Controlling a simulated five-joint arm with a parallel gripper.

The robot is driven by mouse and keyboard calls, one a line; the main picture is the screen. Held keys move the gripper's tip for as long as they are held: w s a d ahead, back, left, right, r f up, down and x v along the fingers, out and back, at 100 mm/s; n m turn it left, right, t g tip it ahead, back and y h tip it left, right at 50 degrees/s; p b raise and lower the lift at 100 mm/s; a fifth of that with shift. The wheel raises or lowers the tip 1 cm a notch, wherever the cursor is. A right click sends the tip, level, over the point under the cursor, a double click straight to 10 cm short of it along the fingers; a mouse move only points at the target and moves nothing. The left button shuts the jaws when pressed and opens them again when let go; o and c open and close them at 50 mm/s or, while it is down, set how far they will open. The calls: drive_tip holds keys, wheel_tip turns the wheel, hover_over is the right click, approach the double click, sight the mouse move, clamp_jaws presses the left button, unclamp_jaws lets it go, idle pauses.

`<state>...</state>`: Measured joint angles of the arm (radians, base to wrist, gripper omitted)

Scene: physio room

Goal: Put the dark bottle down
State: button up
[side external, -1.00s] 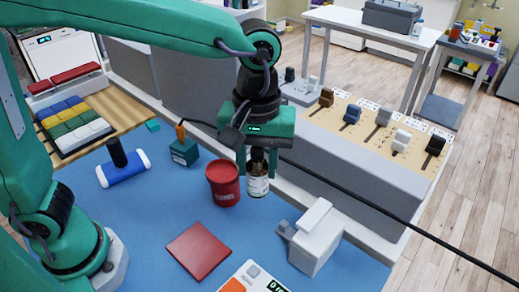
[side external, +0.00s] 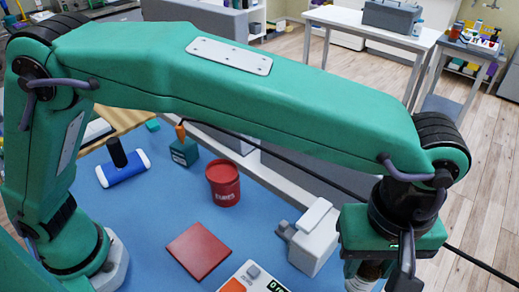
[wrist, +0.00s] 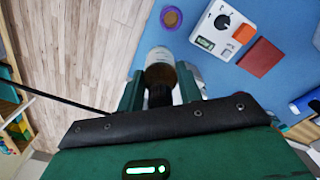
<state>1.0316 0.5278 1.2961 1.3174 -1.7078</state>
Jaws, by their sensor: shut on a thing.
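The dark bottle (side external: 369,269) is between the jaws of my gripper (side external: 369,276), at the lower right of the side view. Its dark brown upper part shows there. Its lower part is cut off by the picture edge. In the wrist view the bottle (wrist: 160,72) sits between both fingers, dark cap towards me and pale label beyond. My gripper (wrist: 161,88) is shut on it. The bottle lies over the blue table surface near its edge in that view. Whether its base touches anything cannot be told.
A white-grey box (side external: 314,238) and red tub (side external: 223,183) stand left of my gripper. A black cable (wrist: 60,100) runs nearby.

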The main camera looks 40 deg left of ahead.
sight(364, 286)
drive_tip(key=shift+s+d+f, duration=0.1)
drive_tip(key=shift+d+f, duration=0.1)
drive_tip(key=shift+f, duration=1.1)
drive_tip(key=shift+s+d+f, duration=0.1)
drive_tip(key=shift+d+f, duration=0.1)
drive_tip(key=shift+f, duration=1.1)
drive_tip(key=shift+w+a+f, duration=0.3)
drive_tip(key=shift+w+f, duration=1.55)
drive_tip(key=shift+w, duration=0.05)
drive_tip(key=shift+w+a+f, duration=0.35)
drive_tip(key=shift+w+f, duration=1.45)
drive_tip(key=shift+w, duration=0.15)
drive_tip(key=shift+w+a+f, duration=0.3)
drive_tip(key=shift+w+f, duration=1.55)
drive_tip(key=shift+w, duration=0.05)
drive_tip(key=shift+f, duration=0.15)
drive_tip(key=o, duration=1)
wheel_tip(364, 286, up, 12)
drive_tip(key=shift+r, duration=0.2)
drive_tip(key=shift+a, duration=0.1)
